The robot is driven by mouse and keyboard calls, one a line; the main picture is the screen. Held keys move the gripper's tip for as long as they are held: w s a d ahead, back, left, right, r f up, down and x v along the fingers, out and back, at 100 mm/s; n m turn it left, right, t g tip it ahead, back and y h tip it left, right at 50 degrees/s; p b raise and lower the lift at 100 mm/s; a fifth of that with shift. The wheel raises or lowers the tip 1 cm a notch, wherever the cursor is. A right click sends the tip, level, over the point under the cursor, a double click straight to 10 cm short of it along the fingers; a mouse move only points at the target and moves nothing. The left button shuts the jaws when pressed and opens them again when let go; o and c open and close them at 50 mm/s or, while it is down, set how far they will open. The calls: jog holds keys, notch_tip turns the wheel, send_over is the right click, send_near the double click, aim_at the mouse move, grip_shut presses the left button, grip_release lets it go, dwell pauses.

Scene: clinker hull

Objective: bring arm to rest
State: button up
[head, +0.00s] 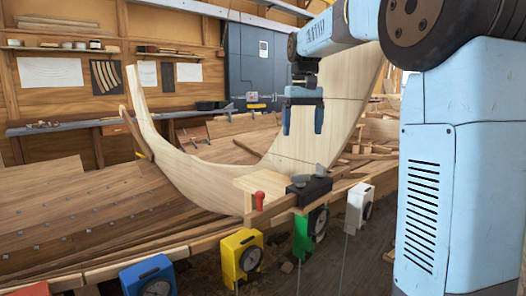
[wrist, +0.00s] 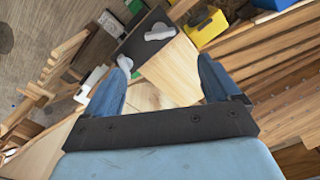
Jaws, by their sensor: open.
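My gripper (head: 303,128) hangs with its fingers pointing down in the head view, in front of the large pale curved hull timber (head: 312,110). Its two blue fingers are spread apart with nothing between them. The wrist view also shows the open gripper (wrist: 160,78), with a light wood board (wrist: 172,70) and a black pad (wrist: 143,40) some way below the fingers. In the head view my arm reaches from the right side, slightly bent down at the wrist.
Below stand a light wood board (head: 263,183), a black pad (head: 309,191) with grey pieces, and a red peg (head: 259,200). Blue (head: 148,276), yellow (head: 241,256), green (head: 303,240) and white (head: 358,206) dial boxes line the hull edge. Air around the gripper looks clear.

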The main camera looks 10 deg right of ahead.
jog(key=s+f+t, duration=0.2)
jog(key=s+f, duration=0.2)
jog(key=s, duration=0.5)
jog(key=s+f+t, duration=0.1)
jog(key=s+f, duration=0.4)
jog(key=s, duration=0.5)
jog(key=s+f+t, duration=0.2)
jog(key=s+f, duration=0.3)
jog(key=s, duration=0.4)
jog(key=shift+s+d+m+t, duration=0.2)
jog(key=shift+m+t, duration=0.1)
jog(key=shift+m, duration=0.1)
jog(key=shift+f, duration=0.1)
